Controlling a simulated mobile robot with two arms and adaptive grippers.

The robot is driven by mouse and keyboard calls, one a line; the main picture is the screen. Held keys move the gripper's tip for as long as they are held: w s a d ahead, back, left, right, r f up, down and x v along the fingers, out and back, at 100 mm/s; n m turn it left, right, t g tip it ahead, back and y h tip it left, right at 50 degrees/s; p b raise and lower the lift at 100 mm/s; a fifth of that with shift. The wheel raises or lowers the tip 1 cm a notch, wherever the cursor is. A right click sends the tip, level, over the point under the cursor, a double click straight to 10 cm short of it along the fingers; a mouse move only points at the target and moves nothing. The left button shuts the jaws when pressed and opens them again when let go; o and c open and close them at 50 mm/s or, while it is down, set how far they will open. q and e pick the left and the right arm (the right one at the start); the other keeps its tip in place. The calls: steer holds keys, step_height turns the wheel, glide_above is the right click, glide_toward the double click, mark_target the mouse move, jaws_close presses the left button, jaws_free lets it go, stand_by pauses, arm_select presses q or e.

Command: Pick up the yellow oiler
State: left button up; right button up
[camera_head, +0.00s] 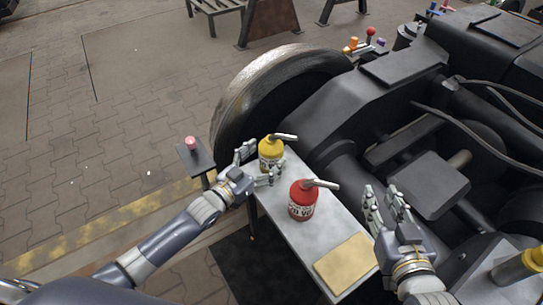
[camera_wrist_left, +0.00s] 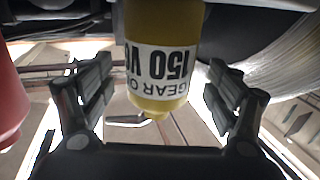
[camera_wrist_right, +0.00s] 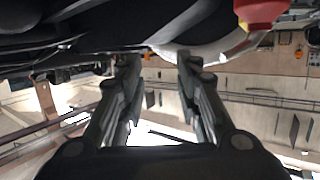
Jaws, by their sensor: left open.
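The yellow oiler (camera_head: 270,152) stands upright at the far end of the grey table (camera_head: 326,228), its spout pointing right. My left gripper (camera_head: 260,165) is open at the oiler, with a finger on either side of it. In the left wrist view the oiler (camera_wrist_left: 160,50) appears upside down, with a "GEAR OIL 150" label, between the open fingers (camera_wrist_left: 160,95); gaps show on both sides. My right gripper (camera_head: 386,205) is open and empty above the right side of the table; its spread fingers also show in the right wrist view (camera_wrist_right: 160,85).
A red oiler (camera_head: 302,200) stands close to the right of the yellow one and shows at the left edge of the left wrist view (camera_wrist_left: 10,95). A tan pad (camera_head: 345,263) lies at the table's near end. The dark bogie with its wheel (camera_head: 240,95) borders the table behind and right.

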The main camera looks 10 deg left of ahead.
arm_select(q)
steer(key=shift+b+x, duration=0.3)
steer(key=shift+x, duration=1)
arm_select(e)
steer(key=shift+w+a+r+t+y, duration=0.2)
steer(key=shift+r+t, duration=0.2)
steer(key=shift+r, duration=0.3)
steer(key=shift+w+a+r+t+y, duration=0.15)
steer(key=shift+r+t, duration=0.25)
steer(key=shift+r, duration=0.35)
steer(key=shift+w+a+r+t+y, duration=0.1)
steer(key=shift+w+r+t, duration=0.1)
steer(key=shift+r+t, duration=0.35)
steer(key=shift+r, duration=0.15)
arm_select(q)
steer(key=c, duration=1.5)
